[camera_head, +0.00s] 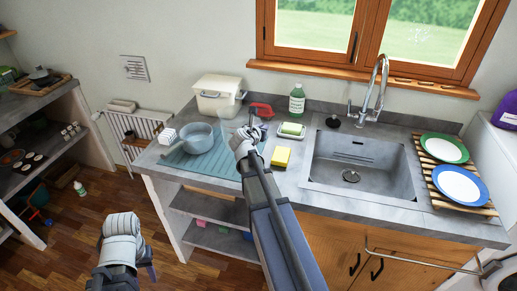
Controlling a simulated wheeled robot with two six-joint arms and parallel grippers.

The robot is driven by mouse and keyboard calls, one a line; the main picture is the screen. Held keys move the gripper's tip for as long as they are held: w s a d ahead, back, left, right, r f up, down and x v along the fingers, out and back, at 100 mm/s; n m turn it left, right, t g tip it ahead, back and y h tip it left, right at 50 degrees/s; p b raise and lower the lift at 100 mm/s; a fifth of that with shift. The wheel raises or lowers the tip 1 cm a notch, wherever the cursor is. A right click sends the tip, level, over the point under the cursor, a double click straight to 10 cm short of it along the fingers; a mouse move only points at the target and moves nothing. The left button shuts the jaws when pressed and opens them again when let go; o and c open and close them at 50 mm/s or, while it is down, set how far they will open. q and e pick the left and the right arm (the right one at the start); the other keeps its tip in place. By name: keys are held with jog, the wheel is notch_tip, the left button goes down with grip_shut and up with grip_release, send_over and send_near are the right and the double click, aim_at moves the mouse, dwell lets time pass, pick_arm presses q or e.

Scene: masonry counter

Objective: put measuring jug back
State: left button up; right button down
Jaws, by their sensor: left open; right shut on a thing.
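A clear measuring jug (230,131) shows faintly above the right part of the blue-green drying mat (217,166) on the counter. My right gripper (252,130) is shut on it at its right side; the wrist hides part of the grip. I cannot tell whether the jug's base touches the mat. My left gripper (150,268) is open and empty, low at the lower left over the wooden floor, away from the counter.
A grey-blue saucepan (198,138) stands left of the jug, with a lidded cream bin (217,96) behind. A red object (262,110), green bottle (297,99), soap dish (291,130) and yellow sponge (281,157) are close by. The sink (360,165) and plate rack (463,205) are at right.

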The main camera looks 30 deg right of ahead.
pick_arm(q)
notch_tip(320, 180, down, 7)
jog(key=b, duration=0.5)
jog(key=shift+r, duration=0.15)
pick_arm(e)
jog(key=shift+f, duration=3.35)
pick_arm(q)
jog(key=shift+b, duration=0.3)
pick_arm(e)
jog(key=shift+f, duration=0.1)
jog(key=shift+f, duration=0.15)
jog(key=c, duration=0.9)
grip_release()
jog(key=shift+r, duration=0.3)
pick_arm(q)
notch_tip(320, 180, up, 5)
jog(key=p, duration=0.5)
pick_arm(e)
jog(key=v, duration=1.2)
jog(key=shift+a, duration=0.1)
